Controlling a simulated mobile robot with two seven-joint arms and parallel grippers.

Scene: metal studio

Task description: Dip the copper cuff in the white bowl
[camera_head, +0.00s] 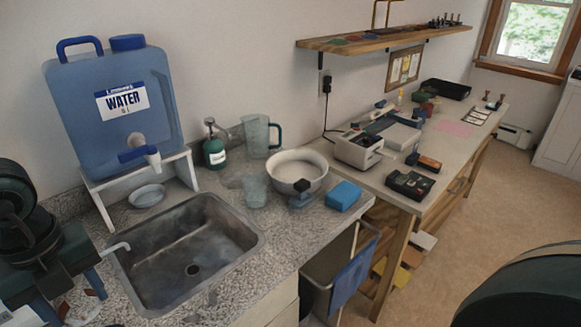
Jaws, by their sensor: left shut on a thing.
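The white bowl (297,167) stands on the speckled counter right of the sink, its wide mouth facing up. My left gripper (72,298) points down at the lower left, over the counter left of the sink and well away from the bowl. It is shut on a small reddish-brown thing (67,309), which looks like the copper cuff; it is small and partly hidden by the fingers. My right gripper is out of view.
A metal sink (190,255) lies between my left gripper and the bowl. A small black-topped item (301,193), clear cup (255,190) and blue sponge (343,195) crowd the bowl. A water jug (115,110) and pump bottle (214,150) stand behind.

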